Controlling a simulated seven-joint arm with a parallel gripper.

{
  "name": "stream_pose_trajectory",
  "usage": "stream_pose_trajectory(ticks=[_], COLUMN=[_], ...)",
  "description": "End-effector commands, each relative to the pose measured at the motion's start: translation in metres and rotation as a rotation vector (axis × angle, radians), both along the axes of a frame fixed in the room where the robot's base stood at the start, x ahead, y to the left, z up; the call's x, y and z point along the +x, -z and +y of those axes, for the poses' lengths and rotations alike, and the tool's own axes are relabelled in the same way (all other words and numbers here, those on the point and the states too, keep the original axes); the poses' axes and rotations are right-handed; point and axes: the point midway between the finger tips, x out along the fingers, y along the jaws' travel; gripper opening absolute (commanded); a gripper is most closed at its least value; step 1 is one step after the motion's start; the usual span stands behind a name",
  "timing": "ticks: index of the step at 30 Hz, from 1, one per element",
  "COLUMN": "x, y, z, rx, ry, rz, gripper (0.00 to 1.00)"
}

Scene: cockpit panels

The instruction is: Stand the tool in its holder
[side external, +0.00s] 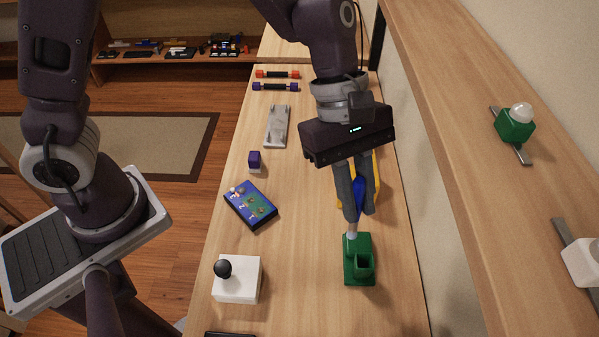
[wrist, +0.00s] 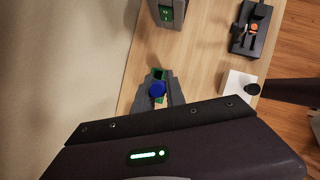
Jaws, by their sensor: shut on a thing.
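The tool has a blue handle (side external: 358,190) and a pale grey shaft (side external: 352,232) pointing down. My gripper (side external: 357,212) is shut on the blue handle and holds the tool roughly upright. The green holder (side external: 360,270) stands on the table just below, with a square opening at its front. The shaft's lower end is at the back part of the holder; I cannot tell whether it is inside an opening.
A white box with a black ball knob (side external: 237,279) stands left of the holder. A blue panel box (side external: 251,205), a small purple block (side external: 254,161) and a grey plate (side external: 277,126) lie farther back. Something yellow (side external: 376,176) is partly hidden behind my gripper. A raised ledge runs along the right.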

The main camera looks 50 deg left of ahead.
Motion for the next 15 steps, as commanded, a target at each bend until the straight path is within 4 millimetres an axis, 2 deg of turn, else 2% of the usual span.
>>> stream_pose_trajectory(ticks=[3, 6, 11, 15], x=[0.003, 0.006, 0.008, 0.008], y=[-0.007, -0.011, -0.004, 0.017], z=[-0.022, -0.031, -0.034, -0.033], rx=[-0.010, -0.013, -0.018, -0.015], ry=[-0.217, -0.328, -0.387, -0.387], rz=[-0.006, -0.009, -0.007, -0.006], gripper=[0.00, 0.00, 0.00, 0.00])
